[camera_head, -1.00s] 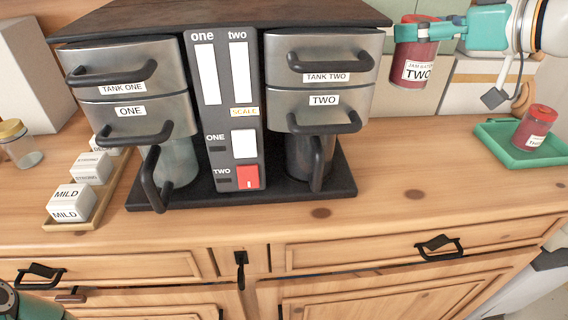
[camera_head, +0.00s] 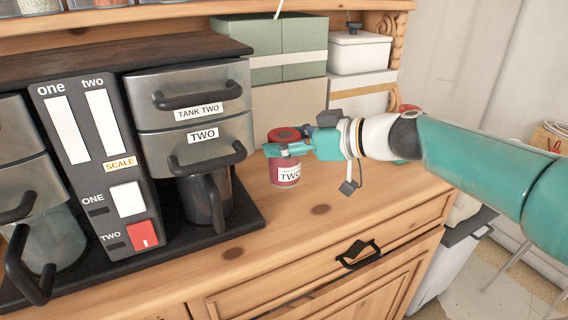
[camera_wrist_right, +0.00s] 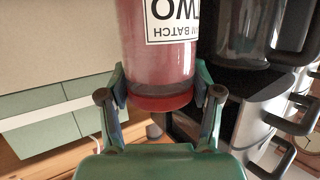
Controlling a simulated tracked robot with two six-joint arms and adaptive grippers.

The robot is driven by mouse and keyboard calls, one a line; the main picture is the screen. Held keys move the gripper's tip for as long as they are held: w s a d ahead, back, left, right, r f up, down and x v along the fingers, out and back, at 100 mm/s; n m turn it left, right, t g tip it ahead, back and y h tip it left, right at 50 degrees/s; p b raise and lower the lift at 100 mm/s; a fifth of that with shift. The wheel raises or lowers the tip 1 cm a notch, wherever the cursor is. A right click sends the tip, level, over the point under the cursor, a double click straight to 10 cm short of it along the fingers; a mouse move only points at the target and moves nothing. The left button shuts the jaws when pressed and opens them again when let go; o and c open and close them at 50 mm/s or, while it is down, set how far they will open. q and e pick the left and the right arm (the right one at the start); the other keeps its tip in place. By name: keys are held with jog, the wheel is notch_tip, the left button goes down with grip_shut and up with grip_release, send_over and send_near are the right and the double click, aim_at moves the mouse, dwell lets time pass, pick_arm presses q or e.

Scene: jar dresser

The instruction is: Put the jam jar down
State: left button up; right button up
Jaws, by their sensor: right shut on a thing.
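The jam jar (camera_head: 286,174) is red with a red lid and a white label reading TWO. My right gripper (camera_head: 275,149) is shut on it near the lid, coming in from the right. The jar is upright, low by the dresser top, just right of the dark machine. I cannot tell whether its base touches the wood. In the right wrist view the jar (camera_wrist_right: 155,45) sits between both fingers (camera_wrist_right: 160,88), its label upside down. My left gripper is out of view.
The machine (camera_head: 195,125) with its TWO drawer and dark mug (camera_head: 205,197) stands left of the jar. Green boxes (camera_head: 268,45) and a white canister (camera_head: 358,52) are behind. Bare dresser top (camera_head: 320,209) lies in front. My right arm mostly hides the area to the right.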

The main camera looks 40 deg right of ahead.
aim_at(285, 160)
notch_tip(285, 160, down, 4)
jog(key=shift+f+b, duration=0.1)
jog(key=shift+b, duration=0.2)
jog(key=o, duration=1.2)
jog(key=shift+f, duration=0.15)
jog(key=o, duration=0.4)
jog(key=shift+o, duration=0.2)
